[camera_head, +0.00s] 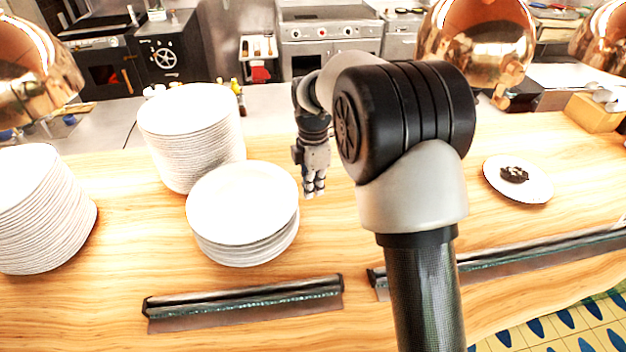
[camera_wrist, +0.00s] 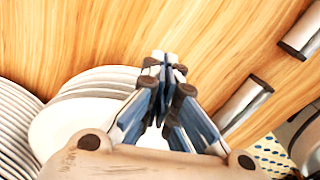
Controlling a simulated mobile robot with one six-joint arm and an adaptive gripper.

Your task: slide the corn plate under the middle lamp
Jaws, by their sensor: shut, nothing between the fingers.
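A white plate (camera_head: 537,186) with a small dark heap of food (camera_head: 514,174) sits on the wooden counter at the right. I cannot tell whether the food is corn; no other plate with food shows. The middle copper lamp (camera_head: 477,45) hangs at the top, right of centre and to the left of that plate. My gripper (camera_head: 314,192) points down over the counter, just right of the short plate stack and well left of the food plate. It is shut and empty. In the wrist view its fingertips (camera_wrist: 165,60) are together over bare wood.
A short plate stack (camera_head: 243,205), a tall stack (camera_head: 190,125) and another stack (camera_head: 40,215) fill the left. Other copper lamps hang at left (camera_head: 30,75) and right (camera_head: 602,40). Dark rails (camera_head: 245,300) lie along the front. My arm hides part of the counter's middle.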

